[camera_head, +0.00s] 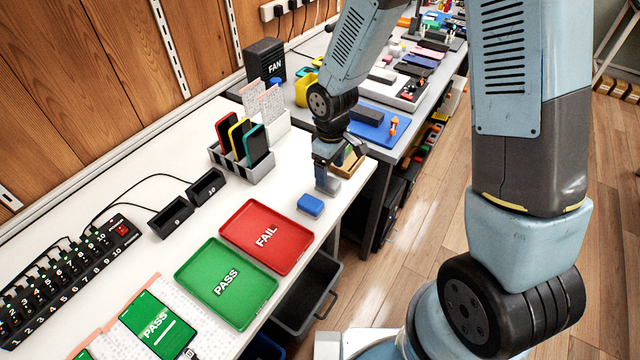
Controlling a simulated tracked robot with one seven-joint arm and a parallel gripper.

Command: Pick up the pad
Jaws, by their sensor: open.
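A small blue block, which looks like the pad (310,205), lies on the white bench (120,218) near its right edge, just right of the red FAIL tray (283,212). My gripper (328,188) points down beside the pad, slightly above and to the right of it in the picture. The gripper is open, and I see nothing held in it. The fingers are small in this view, and their height above the bench is hard to judge.
A green PASS tray (226,283) sits beside the FAIL tray. A grey rack (243,168) of phones stands behind, and two black boxes (206,187) are farther left. A wooden item (350,162) sits behind the gripper. The bench edge is close by.

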